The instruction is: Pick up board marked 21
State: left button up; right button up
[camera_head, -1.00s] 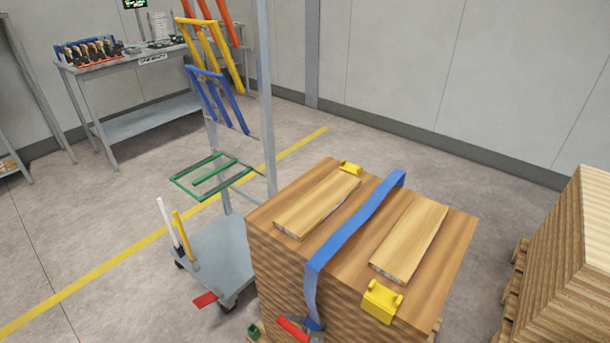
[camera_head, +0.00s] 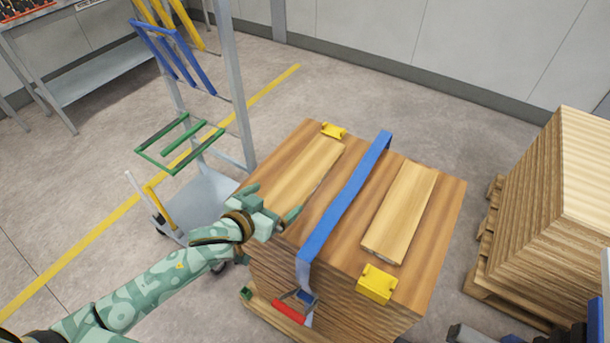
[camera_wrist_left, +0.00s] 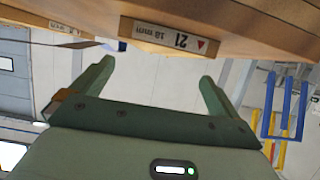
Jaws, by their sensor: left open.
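The board marked 21 (camera_wrist_left: 168,38) shows its end label, upside down, in the left wrist view, just beyond my open fingers. In the head view it is the left light-wood board (camera_head: 300,175), lying flat on the strapped stack. My left gripper (camera_head: 277,203) is open and empty at the near end of this board, with its fingers partly covering that end. In the left wrist view the fingertips (camera_wrist_left: 157,72) are spread, with the label between their lines and no visible contact. My right gripper is not in view.
A blue strap (camera_head: 345,200) crosses the stack (camera_head: 445,215) between this board and a second board (camera_head: 402,212). Yellow corner pieces (camera_head: 375,284) sit on the stack edges. A trolley with a green frame (camera_head: 180,143) stands left. Another stack (camera_head: 540,205) stands right.

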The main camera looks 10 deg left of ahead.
aim_at(294, 186)
pick_arm(q)
jog(key=x, duration=0.3)
jog(key=shift+d+b, duration=0.2)
jog(key=shift+b, duration=0.15)
jog(key=b+x, duration=0.2)
jog(key=x, duration=0.3)
jog(key=shift+w+a+f, duration=0.1)
jog(key=shift+w+f, duration=0.1)
jog(key=shift+w, duration=0.05)
jog(key=shift+r, duration=0.1)
jog(key=c, duration=1)
